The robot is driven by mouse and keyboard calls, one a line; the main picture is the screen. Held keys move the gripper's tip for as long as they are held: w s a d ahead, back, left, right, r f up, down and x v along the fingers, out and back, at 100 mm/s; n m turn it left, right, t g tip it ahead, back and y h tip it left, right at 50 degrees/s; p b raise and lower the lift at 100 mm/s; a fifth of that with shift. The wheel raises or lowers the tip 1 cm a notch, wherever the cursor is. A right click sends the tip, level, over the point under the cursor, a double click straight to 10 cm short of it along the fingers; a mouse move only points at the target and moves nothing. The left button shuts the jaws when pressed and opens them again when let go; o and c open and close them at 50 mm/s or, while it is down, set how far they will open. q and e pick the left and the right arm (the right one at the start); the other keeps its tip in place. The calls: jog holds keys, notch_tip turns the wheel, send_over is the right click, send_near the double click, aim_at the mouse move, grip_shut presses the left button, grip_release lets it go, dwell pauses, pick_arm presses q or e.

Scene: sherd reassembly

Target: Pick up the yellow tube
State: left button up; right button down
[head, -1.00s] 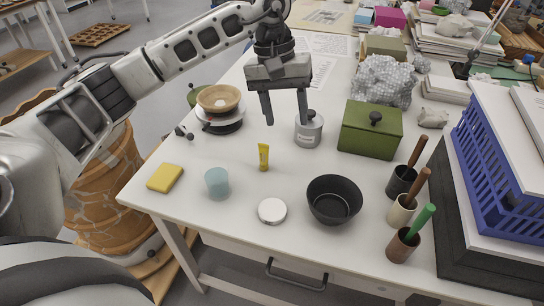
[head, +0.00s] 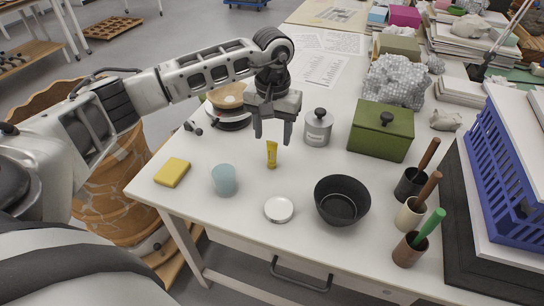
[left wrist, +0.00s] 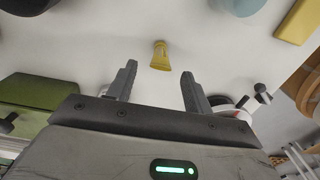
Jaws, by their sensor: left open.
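The yellow tube (head: 271,154) stands upright on the white table, near its middle, in the head view. My left gripper (head: 272,142) is open and empty, with its fingers pointing down above and just behind the tube. In the left wrist view the tube (left wrist: 160,56) shows beyond the two spread fingertips (left wrist: 157,72), roughly midway between them and apart from both. My right gripper is in neither view.
A grey lidded canister (head: 317,128) stands close to the right of the gripper. A blue cup (head: 224,179), a white round lid (head: 279,209) and a black bowl (head: 342,205) stand in front. A yellow sponge (head: 172,172) lies left, a green box (head: 381,133) right.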

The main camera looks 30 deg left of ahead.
aim_at(272, 142)
pick_arm(q)
notch_tip(272, 142, down, 4)
jog(key=shift+s+r, duration=0.15)
jog(key=shift+f, duration=0.2)
jog(key=c, duration=1.1)
jog(key=shift+o, duration=0.2)
jog(key=shift+r, duration=0.1)
jog(key=shift+r, duration=0.2)
notch_tip(272, 142, up, 2)
jog(key=shift+r, duration=0.15)
jog(key=s+d+r, duration=0.2)
jog(key=s+r, duration=0.3)
jog(key=s, duration=0.1)
jog(key=s+d+r+b, duration=0.1)
jog(key=s+d+r, duration=0.1)
jog(key=s+r, duration=0.3)
jog(key=shift+s+d, duration=0.35)
jog(key=shift+s, duration=0.75)
